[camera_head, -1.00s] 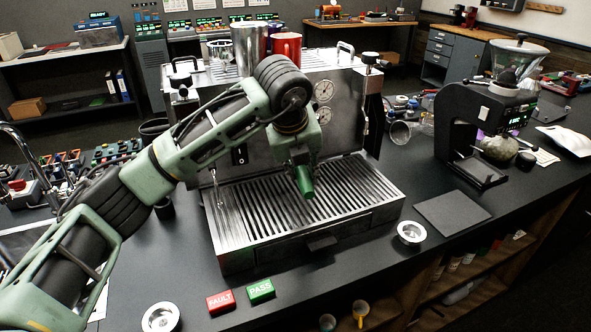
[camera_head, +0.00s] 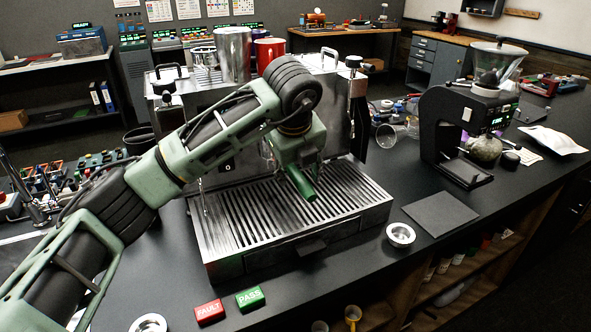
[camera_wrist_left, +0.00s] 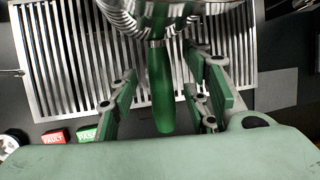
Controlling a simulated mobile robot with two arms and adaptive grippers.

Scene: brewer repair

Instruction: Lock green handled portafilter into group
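The green-handled portafilter's handle (camera_head: 301,185) slants down and right over the drip tray (camera_head: 225,245), below my left wrist. In the left wrist view the green handle (camera_wrist_left: 161,90) lies between the two fingers of my left gripper (camera_wrist_left: 172,78), with gaps on both sides. The gripper is open around it. A shiny metal rim and basket part (camera_wrist_left: 150,18) shows at the top of that view. The group on the espresso machine (camera_head: 345,120) is mostly hidden behind my arm, so I cannot tell how the portafilter sits in it. My right gripper is not in view.
A red FAULT block (camera_head: 209,312) and a green PASS block (camera_head: 250,298) lie in front of the machine. A metal basket (camera_head: 400,235) and a black mat (camera_head: 440,213) lie to its right. A grinder (camera_head: 465,135) stands farther right. Cups (camera_head: 233,55) stand on top.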

